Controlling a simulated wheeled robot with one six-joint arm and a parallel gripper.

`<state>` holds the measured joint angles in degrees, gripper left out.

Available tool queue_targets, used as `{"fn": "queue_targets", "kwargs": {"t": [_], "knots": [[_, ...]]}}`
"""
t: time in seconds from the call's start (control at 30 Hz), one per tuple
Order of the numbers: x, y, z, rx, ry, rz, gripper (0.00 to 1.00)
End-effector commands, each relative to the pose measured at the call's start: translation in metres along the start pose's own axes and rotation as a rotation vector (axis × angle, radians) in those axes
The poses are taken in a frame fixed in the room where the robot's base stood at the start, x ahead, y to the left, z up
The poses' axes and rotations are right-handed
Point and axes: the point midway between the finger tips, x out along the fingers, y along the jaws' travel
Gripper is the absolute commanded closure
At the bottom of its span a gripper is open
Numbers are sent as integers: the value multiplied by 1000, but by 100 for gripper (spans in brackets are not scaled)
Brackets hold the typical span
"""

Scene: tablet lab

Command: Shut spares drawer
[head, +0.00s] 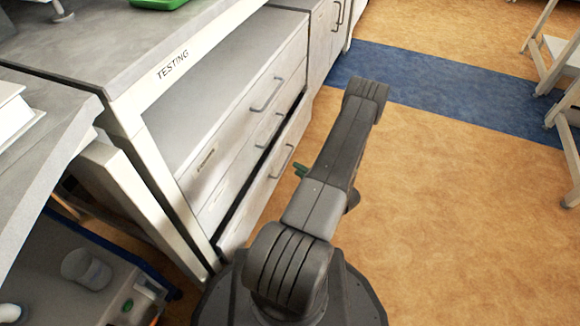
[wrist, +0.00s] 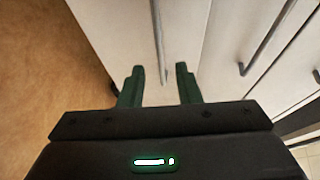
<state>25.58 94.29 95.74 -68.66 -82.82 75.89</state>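A light grey drawer cabinet (head: 245,85) stands under the bench at the left in the head view. Its lowest drawer (head: 262,185) stands out a little, with a dark gap along its top edge; the drawers above look shut. No spares label is readable. My gripper shows its green fingers (head: 301,170) beside that drawer's handle (head: 281,161), mostly hidden by my arm. In the wrist view my gripper (wrist: 160,70) is open with nothing between its fingers. A drawer handle (wrist: 158,45) lies ahead, in line with the finger gap. Contact cannot be told.
The bench above is marked TESTING (head: 172,64). A blue cart or bin (head: 90,270) holding a white item is at the lower left. Tan floor (head: 450,220) with a blue strip (head: 450,95) is open to the right. White table legs (head: 550,80) stand at the far right.

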Motion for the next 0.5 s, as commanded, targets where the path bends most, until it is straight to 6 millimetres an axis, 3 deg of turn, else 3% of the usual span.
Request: {"fn": "queue_targets", "kwargs": {"t": [0.2,0.5], "knots": [[33,2,1,-1,-4,-1,70],[54,0,1,0,-2,1,70]]}}
